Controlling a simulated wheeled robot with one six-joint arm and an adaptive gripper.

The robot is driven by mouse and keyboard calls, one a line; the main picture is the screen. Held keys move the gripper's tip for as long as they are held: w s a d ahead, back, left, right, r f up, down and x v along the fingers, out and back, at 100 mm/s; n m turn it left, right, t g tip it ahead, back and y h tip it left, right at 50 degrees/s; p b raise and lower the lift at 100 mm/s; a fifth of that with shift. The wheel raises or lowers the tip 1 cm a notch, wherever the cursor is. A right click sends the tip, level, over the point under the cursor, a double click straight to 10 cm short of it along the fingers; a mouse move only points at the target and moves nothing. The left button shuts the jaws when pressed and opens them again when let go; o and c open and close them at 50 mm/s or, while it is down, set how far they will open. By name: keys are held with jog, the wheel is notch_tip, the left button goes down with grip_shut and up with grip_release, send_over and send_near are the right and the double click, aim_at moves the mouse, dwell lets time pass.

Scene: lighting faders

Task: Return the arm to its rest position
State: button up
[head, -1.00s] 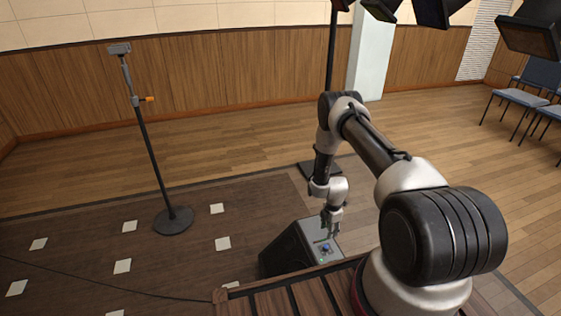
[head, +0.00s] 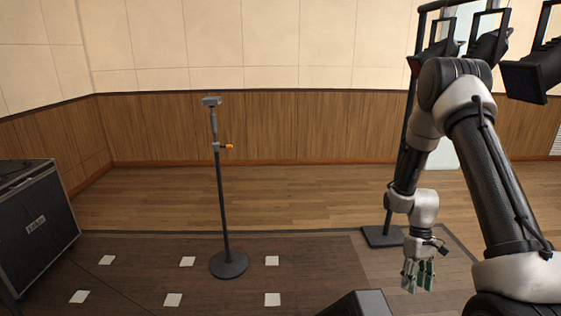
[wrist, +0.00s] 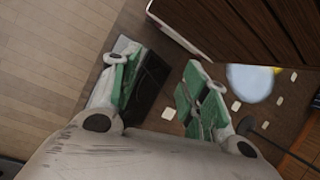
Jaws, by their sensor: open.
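My arm stands bent at the right of the head view, its elbow high and its forearm hanging down. My gripper (head: 419,275) points downward at the end of it, open and empty. In the wrist view the two green-padded fingers of my gripper (wrist: 160,95) are apart with nothing between them. The fingers are clear of the dark console box (head: 357,304), whose top shows at the bottom edge of the head view. Most of that box is cut off by the frame.
A camera stand (head: 222,190) with a round base and orange knob stands left of centre. A black case (head: 35,235) is at the far left. Stage lights (head: 530,75) hang from a stand at the upper right. White floor markers (head: 187,262) lie on the dark flooring.

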jog(key=s+a+r+m+t, duration=0.1)
jog(key=s+r+t, duration=0.2)
jog(key=r, duration=1)
jog(key=s+a+r+m+t, duration=0.1)
jog(key=s+a+r+t, duration=0.1)
jog(key=s+r, duration=0.7)
jog(key=s+a+r+m+t, duration=0.1)
jog(key=s+r+t, duration=0.3)
jog(key=r, duration=1.3)
jog(key=s, duration=0.2)
jog(key=shift+s+a+h, duration=0.2)
jog(key=shift+s+h, duration=0.1)
jog(key=shift+d, duration=0.1)
